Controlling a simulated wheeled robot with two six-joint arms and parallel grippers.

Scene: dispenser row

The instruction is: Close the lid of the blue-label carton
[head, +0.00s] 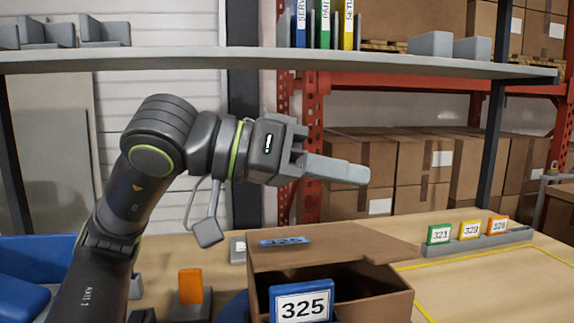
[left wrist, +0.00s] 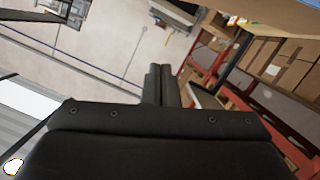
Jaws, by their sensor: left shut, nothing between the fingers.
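The open carton (head: 372,300) stands on the table at the bottom middle of the head view. A blue-framed 325 label (head: 302,302) is at its front. Its brown lid (head: 340,246) is up at the back, tilted, with a dark gap beneath it. My right gripper is not in view.
A grey shelf (head: 200,60) crosses above my left arm. A rack (head: 480,238) with green, yellow and orange number cards stands at the right. An orange piece (head: 190,286) and a blue bin (head: 35,258) are at the left. The table right of the carton is clear.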

